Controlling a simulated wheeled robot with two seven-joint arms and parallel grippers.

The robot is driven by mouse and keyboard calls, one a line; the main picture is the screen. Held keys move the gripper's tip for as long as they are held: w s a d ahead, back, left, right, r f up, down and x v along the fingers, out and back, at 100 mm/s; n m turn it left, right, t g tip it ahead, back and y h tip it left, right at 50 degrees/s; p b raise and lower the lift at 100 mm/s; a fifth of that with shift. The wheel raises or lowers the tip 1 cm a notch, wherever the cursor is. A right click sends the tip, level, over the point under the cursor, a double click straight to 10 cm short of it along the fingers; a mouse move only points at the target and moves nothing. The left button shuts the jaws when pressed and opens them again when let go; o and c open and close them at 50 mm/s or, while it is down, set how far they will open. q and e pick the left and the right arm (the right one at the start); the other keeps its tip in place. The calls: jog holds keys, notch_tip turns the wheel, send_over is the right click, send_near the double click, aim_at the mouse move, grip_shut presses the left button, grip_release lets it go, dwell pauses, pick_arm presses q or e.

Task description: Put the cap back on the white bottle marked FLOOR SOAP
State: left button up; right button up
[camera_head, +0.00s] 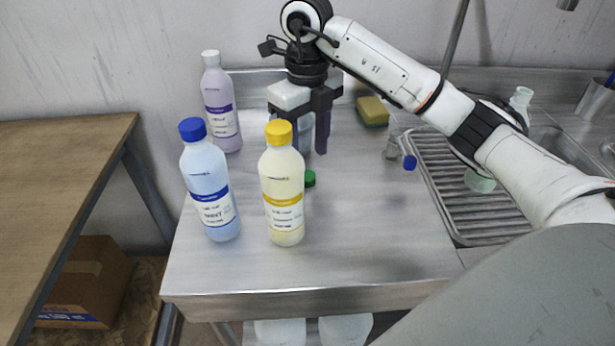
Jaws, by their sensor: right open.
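No bottle's FLOOR SOAP marking can be read here, and no white bottle shows clearly. A green cap (310,179) lies on the steel counter, partly hidden behind the yellow bottle (283,195). My right gripper (302,140) points down over the counter behind the yellow bottle, open. A pale, greenish bottle (521,98) stands by the sink, partly behind my right arm. My left gripper is out of view.
A blue bottle (208,190) with a blue cap stands front left. A lilac bottle (220,110) with a white cap stands behind it. A yellow sponge (372,111), a small clear item with a blue end (409,162) and a ribbed drainer (445,190) are right. The counter's front middle is clear.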

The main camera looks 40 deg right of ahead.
aim_at(307, 175)
notch_tip(307, 175, down, 5)
dwell(0.3)
jog(key=shift+c, duration=0.3)
jog(key=c, duration=1.1)
